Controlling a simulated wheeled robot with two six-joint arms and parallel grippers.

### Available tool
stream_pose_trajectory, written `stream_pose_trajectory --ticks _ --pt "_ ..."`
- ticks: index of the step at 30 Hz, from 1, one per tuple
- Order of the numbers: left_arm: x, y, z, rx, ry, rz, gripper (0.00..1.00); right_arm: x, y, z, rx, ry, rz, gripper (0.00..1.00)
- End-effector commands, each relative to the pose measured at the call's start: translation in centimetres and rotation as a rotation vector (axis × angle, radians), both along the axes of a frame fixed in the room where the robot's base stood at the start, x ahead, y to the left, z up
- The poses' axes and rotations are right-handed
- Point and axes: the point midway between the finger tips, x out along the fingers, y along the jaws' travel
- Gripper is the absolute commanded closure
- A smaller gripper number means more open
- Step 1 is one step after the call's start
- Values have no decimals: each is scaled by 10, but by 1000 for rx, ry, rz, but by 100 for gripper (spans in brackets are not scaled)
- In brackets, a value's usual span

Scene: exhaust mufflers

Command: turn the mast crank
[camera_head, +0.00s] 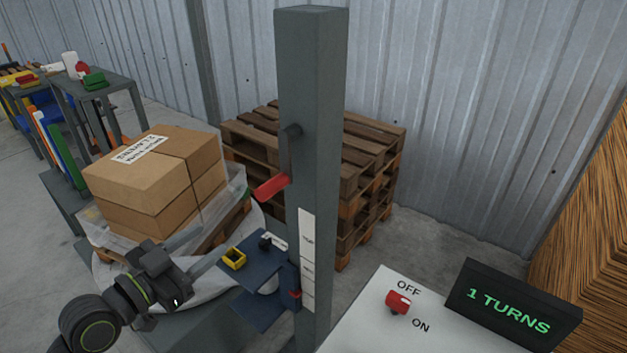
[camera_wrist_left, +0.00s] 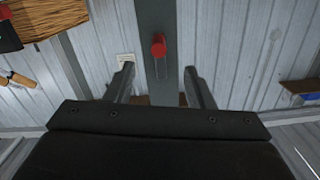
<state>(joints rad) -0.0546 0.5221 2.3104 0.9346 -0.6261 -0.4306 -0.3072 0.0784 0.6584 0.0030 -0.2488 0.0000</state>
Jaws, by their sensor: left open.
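The mast (camera_head: 312,80) is a tall dark grey post in the middle of the head view. Its crank (camera_head: 288,155) is on the left-facing side, its dark arm hanging down from the hub to a red handle (camera_head: 272,187) sticking out leftward. My left gripper (camera_head: 214,238) is open and empty, low and left of the handle and apart from it. In the left wrist view the red handle (camera_wrist_left: 158,45) shows end-on in front of the mast (camera_wrist_left: 155,15), roughly centred between and beyond the open fingers (camera_wrist_left: 159,68). My right gripper is not in view.
Wrapped cardboard boxes (camera_head: 150,180) stand left of the mast, close to my left arm. A blue bracket (camera_head: 265,265) with a yellow bin juts from the mast below the crank. Stacked pallets (camera_head: 365,150) are behind. A display (camera_head: 510,310) reads "1 TURNS" beside a red OFF/ON knob (camera_head: 398,302).

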Motion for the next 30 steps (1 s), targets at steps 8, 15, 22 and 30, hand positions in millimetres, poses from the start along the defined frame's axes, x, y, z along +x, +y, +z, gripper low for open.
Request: stream_pose_trajectory --ticks 8,15,22,30 --pt "7 -6 18 -7 -36 -13 51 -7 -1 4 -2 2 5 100" --pt "32 -23 19 -10 -34 -14 51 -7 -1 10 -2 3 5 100" --pt "64 -44 19 -10 -33 -12 51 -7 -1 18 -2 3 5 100" --pt "108 -74 19 -7 -31 -14 51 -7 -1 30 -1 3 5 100"
